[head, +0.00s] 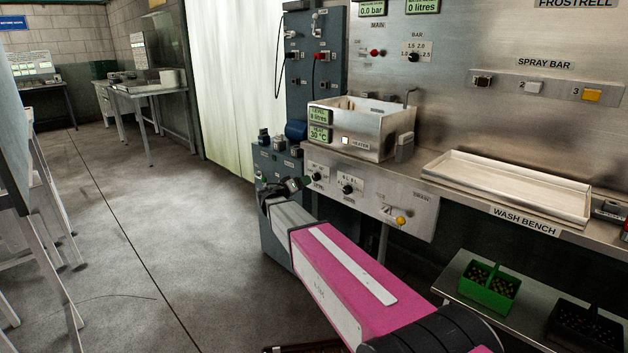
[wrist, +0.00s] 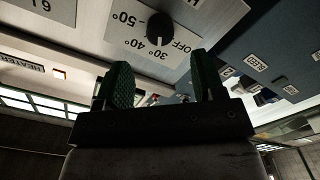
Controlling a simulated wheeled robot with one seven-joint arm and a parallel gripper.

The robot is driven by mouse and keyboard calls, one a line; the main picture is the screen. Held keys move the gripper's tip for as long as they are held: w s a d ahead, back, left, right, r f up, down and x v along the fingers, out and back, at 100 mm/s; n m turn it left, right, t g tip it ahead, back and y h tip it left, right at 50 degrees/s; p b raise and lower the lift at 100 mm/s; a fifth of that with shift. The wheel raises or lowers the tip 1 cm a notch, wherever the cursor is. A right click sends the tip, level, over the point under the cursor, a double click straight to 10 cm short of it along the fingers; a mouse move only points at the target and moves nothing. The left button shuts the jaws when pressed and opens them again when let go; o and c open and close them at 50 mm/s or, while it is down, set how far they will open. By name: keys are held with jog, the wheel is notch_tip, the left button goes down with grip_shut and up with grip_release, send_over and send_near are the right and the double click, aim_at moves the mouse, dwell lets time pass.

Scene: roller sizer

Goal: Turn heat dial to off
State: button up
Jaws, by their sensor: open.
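The heat dial (wrist: 158,23) is a round black knob on a white scale plate marked OFF, 30°, 40°, 50° in the wrist view. It also shows as the left knob on the wash bench's front panel in the head view (head: 317,177). The dial lies beyond the gap between the fingertips. In the head view my gripper (head: 303,183) is just left of the dial, close to the panel.
A second black knob (head: 347,189) sits right of the heat dial, then a drain control with a yellow knob (head: 400,220). Above is a metal basin (head: 385,148) with a display reading 30 °C. A blue-grey cabinet (head: 275,235) stands near my gripper.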

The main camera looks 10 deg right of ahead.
aim_at(314, 178)
jog(key=x, duration=0.7)
jog(key=shift+w+d, duration=0.1)
jog(key=c, duration=0.9)
